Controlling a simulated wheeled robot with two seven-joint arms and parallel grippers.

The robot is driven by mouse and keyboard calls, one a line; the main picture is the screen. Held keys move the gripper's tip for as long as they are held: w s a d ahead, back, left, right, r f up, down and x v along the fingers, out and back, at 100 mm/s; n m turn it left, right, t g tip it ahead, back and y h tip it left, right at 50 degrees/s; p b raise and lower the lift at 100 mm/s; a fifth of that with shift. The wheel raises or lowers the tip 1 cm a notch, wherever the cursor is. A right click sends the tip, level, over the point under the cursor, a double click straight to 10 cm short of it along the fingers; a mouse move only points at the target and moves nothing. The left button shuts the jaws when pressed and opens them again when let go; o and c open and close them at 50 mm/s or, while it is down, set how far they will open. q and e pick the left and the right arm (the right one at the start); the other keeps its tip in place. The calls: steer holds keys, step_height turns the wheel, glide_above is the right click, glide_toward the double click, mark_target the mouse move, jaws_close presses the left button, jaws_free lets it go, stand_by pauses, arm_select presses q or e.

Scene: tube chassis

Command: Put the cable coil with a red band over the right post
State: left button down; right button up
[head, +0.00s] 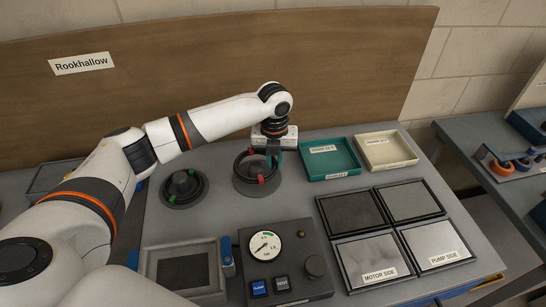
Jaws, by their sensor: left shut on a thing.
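My left gripper (273,150) reaches in from the left and points down at the back middle of the bench. It is shut on the rim of a dark cable coil with red bands (261,180). The coil is over the round grey base of the right post (243,190). The gripper and coil hide most of that post, and I cannot tell whether the coil rests on the base. A dark coil with green bands (169,199) lies around the left post (182,183). My right gripper is not in view.
A teal tray (330,173) and a cream tray (386,164) stand right of the coil. A gauge box (287,292) with buttons and a grey framed tray (147,262) are in front. A wooden board rises behind.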

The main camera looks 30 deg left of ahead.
mark_target(273, 160)
arm_select(q)
steer(key=m, duration=0.1)
steer(key=w+m, duration=0.1)
steer(key=shift+a+f+m, duration=0.35)
steer(key=shift+a+m, duration=0.05)
steer(key=shift+f, duration=0.2)
steer(key=shift+f+b, duration=0.9)
steer(key=shift+b, duration=0.1)
step_height(273, 160, down, 4)
steer(key=b, duration=0.4)
steer(key=shift+a+r, duration=0.1)
steer(key=shift+r+p, duration=0.1)
steer(key=shift+p, duration=0.2)
steer(key=shift+p, duration=0.3)
